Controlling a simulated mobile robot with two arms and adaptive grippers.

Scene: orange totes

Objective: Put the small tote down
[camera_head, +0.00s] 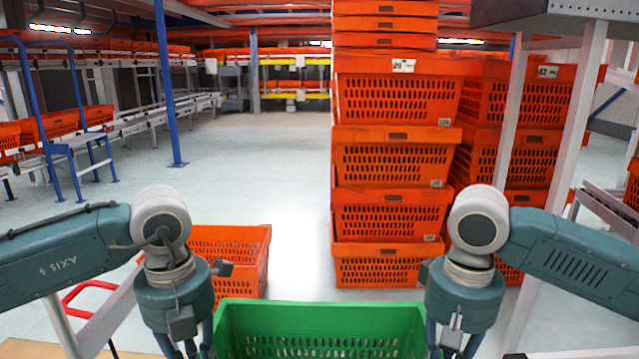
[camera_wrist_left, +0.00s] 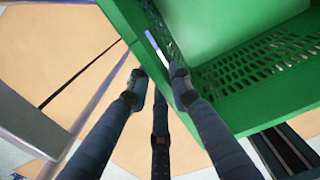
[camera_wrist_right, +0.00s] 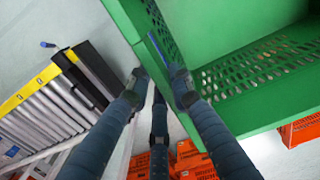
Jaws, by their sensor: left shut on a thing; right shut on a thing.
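A green tote (camera_head: 320,316) with slotted walls is at the bottom middle of the head view, upright, its lower part cut off by the frame. My left gripper (camera_head: 190,350) is shut on its left wall; in the left wrist view the fingers (camera_wrist_left: 158,80) pinch the rim of the green tote (camera_wrist_left: 225,110). My right gripper (camera_head: 452,350) is shut on its right wall; in the right wrist view the fingers (camera_wrist_right: 160,80) pinch the green rim (camera_wrist_right: 235,112). The inside that shows looks empty. The tote's underside is hidden.
A tan surface (camera_wrist_left: 60,50) lies below the left gripper. A roller rack with a yellow edge (camera_wrist_right: 40,85) is below the right one. Tall stacks of orange totes (camera_head: 390,165) stand ahead right; an orange tote (camera_head: 235,245) stands ahead left. Floor between is clear.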

